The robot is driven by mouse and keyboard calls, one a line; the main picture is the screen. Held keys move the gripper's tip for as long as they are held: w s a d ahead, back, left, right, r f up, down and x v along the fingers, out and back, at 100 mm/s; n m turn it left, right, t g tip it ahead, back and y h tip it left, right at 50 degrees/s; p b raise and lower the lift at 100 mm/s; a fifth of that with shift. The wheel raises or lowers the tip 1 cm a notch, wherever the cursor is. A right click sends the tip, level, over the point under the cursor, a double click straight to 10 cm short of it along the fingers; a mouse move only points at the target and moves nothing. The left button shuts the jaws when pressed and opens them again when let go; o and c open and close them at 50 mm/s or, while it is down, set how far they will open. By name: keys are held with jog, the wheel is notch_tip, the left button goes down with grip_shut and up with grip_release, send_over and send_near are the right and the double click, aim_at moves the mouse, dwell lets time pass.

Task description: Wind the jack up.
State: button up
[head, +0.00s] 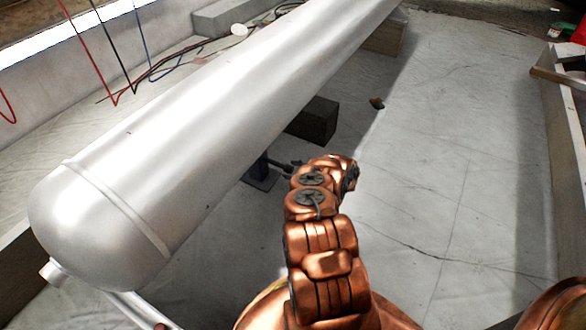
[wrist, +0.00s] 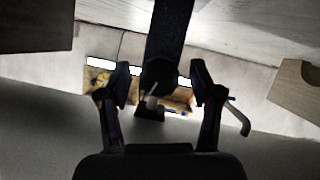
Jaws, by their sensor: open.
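The jack (head: 260,176) is a small dark, bluish stand on the floor beneath the near side of a big pale cylinder (head: 200,130), which hides its top. My gripper (head: 284,165) is at the jack's right side, small and partly hidden by my copper arm. In the wrist view my gripper (wrist: 160,72) is open, with its two dark fingers apart. The jack's dark column (wrist: 170,35) stands straight ahead, between the fingers in the picture. A short pale rod (wrist: 152,97) shows there too. A pale bent bar (wrist: 238,118) shows beside the right finger. I cannot tell whether either finger touches anything.
A dark block (head: 314,120) stands under the cylinder behind the jack, and a wooden block (head: 385,36) farther back. A small brown piece (head: 377,103) lies on the sheeted floor. Wooden boards (head: 565,120) edge the right. The floor right of my arm is clear.

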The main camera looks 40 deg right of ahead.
jog(key=shift+a+n+t+h, duration=0.15)
jog(key=shift+n+t+h, duration=0.15)
jog(key=shift+n+h, duration=0.7)
jog(key=shift+n, duration=0.3)
jog(key=shift+c, duration=0.4)
